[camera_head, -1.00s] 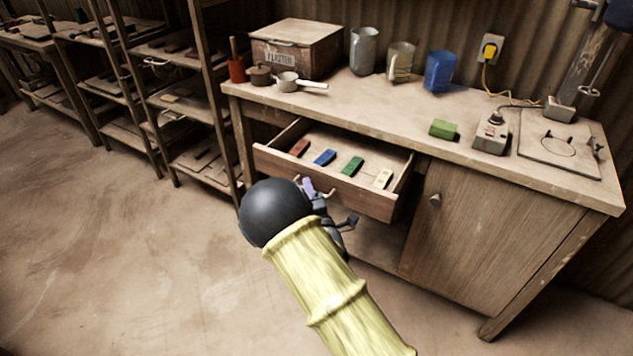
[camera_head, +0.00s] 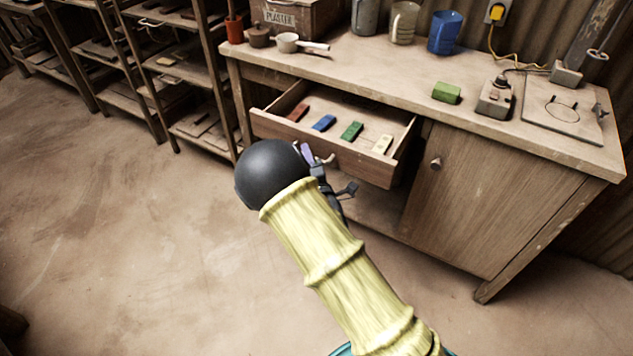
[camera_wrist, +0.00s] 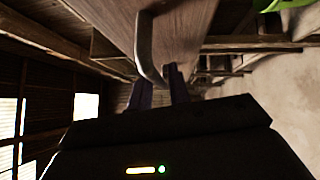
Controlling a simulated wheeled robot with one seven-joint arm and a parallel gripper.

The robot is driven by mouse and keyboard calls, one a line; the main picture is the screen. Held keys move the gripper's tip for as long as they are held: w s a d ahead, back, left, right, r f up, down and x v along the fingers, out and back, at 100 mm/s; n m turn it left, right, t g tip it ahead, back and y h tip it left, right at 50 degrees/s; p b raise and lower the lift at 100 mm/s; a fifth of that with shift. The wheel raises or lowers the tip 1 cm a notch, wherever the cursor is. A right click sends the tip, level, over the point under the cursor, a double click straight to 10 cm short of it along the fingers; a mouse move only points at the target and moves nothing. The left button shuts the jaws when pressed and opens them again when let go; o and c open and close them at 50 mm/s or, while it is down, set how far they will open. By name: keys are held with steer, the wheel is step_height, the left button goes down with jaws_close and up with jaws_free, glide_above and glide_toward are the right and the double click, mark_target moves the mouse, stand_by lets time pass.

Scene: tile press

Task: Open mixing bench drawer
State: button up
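The mixing bench drawer (camera_head: 345,157) is pulled out from under the left part of the bench top. Its inside shows, with a red, a blue, a green and a cream block lying in it. My gripper (camera_head: 318,160) is at the drawer front, partly hidden behind my black wrist ball. In the wrist view the curved metal drawer handle (camera_wrist: 145,45) runs down between the two fingers of my gripper (camera_wrist: 159,88). The narrow gap between them is about the handle's thickness, so they appear shut on it. The fingertip contact is dark and hard to see.
The bench top (camera_head: 400,85) holds a green block (camera_head: 446,92), a grey switch box (camera_head: 495,97), jugs and a white ladle. A closed cupboard door (camera_head: 480,205) is right of the drawer. Shelving racks (camera_head: 175,70) stand at left. The floor (camera_head: 130,240) in front is clear.

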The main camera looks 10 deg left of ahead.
steer(key=p+v, duration=0.2)
steer(key=v, duration=1.4)
steer(key=shift+s+p, duration=0.4)
steer(key=shift+s, duration=0.05)
steer(key=shift+f, duration=0.1)
